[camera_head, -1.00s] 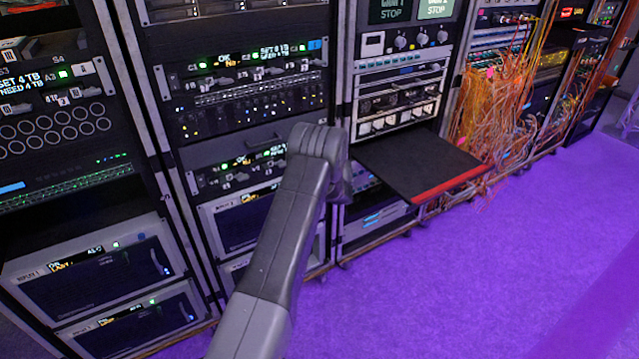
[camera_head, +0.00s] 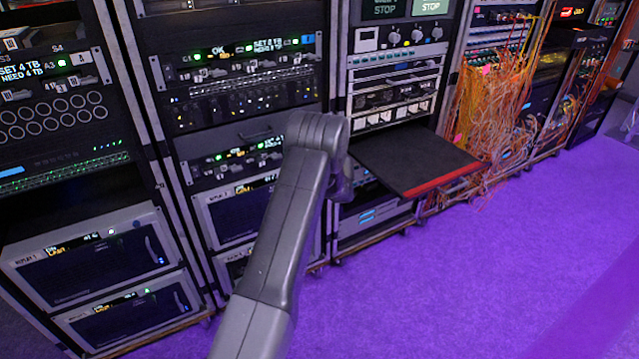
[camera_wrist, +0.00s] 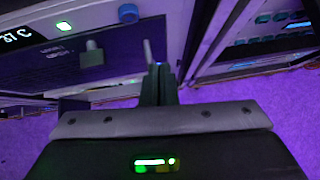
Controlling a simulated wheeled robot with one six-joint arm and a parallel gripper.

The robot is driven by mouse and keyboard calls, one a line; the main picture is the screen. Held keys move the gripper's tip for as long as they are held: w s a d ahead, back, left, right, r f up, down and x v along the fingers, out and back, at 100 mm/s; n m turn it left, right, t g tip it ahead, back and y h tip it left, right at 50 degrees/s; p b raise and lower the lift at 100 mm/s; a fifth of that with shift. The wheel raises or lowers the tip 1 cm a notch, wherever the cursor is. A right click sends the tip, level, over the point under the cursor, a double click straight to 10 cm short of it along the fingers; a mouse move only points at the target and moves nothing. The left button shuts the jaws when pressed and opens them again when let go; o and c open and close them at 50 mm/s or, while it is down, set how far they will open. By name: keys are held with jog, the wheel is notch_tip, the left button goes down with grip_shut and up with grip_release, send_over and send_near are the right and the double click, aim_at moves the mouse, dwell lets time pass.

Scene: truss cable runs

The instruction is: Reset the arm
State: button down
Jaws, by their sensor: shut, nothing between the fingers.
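My gripper shows in the wrist view (camera_wrist: 158,84), with its narrow fingers together and nothing between them. In that view it points toward a rack unit with a dark front panel (camera_wrist: 80,60) and a green light. Whether the fingers touch anything cannot be told, but no contact shows. In the head view my grey arm reaches up from the bottom edge in front of the middle rack (camera_head: 245,150), bent at its top joint. The gripper is hidden behind the arm there.
A black pull-out shelf with a red front edge (camera_head: 440,183) juts out right of my arm. Orange cables (camera_head: 490,110) hang in a tangle further right. Rack units labelled replay (camera_head: 85,260) stand at lower left. The purple floor (camera_head: 480,280) is open at right.

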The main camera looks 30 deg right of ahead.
jog(key=v, duration=0.7)
jog(key=shift+s+d+r, duration=0.2)
jog(key=shift+s+d, duration=0.05)
jog(key=shift+s, duration=0.15)
jog(key=shift+w+f, duration=0.1)
